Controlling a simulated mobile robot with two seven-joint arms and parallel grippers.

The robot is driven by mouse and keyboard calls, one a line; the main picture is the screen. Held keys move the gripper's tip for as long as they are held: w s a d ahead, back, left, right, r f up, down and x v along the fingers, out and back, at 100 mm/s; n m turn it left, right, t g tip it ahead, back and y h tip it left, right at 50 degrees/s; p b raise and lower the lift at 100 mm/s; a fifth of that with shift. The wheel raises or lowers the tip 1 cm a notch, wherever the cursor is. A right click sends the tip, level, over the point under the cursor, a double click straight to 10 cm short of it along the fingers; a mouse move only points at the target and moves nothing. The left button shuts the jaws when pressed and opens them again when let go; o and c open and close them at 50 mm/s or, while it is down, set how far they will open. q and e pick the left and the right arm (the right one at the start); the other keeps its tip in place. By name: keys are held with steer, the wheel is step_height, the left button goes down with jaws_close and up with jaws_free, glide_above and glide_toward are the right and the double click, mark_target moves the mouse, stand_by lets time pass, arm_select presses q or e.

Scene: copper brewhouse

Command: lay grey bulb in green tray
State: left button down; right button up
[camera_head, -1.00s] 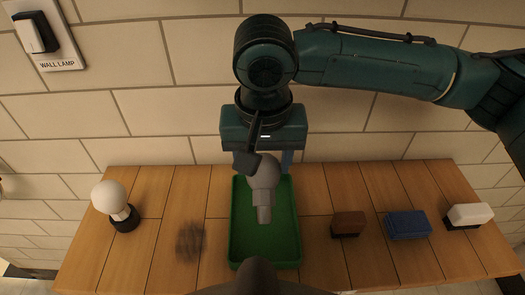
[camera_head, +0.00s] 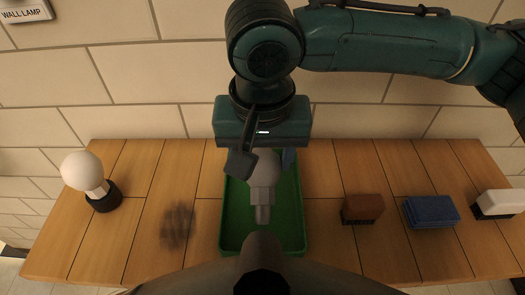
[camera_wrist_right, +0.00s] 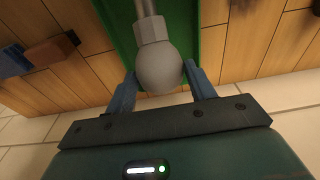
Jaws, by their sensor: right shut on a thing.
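The grey bulb (camera_head: 263,172) has a round globe and a narrower stepped base, and it hangs in my right gripper (camera_head: 262,160). The fingers are shut on the globe, with the base pointing toward the front. The green tray (camera_head: 228,235) lies on the table, and the bulb is over it. I cannot tell how high the bulb is above the tray floor. In the right wrist view the grey bulb (camera_wrist_right: 160,68) sits between the blue fingers, with the green tray (camera_wrist_right: 122,35) behind it. My left gripper is not in view.
A white bulb (camera_head: 83,170) stands tilted in a dark socket at the left. A dark smudge (camera_head: 178,226) marks the wooden table (camera_head: 130,235). Brown (camera_head: 362,208), blue (camera_head: 430,211) and white (camera_head: 498,202) blocks stand at the right. A tiled wall closes the back.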

steer(key=o, duration=1.3)
steer(key=shift+r, duration=0.1)
steer(key=r+p, duration=0.1)
steer(key=p, duration=0.1)
steer(key=shift+s+r+p, duration=0.1)
steer(key=shift+r+p, duration=0.25)
steer(key=shift+r, duration=0.05)
steer(key=shift+s+a+r+p, duration=0.1)
steer(key=shift+r+p, duration=0.45)
steer(key=shift+p, duration=0.3)
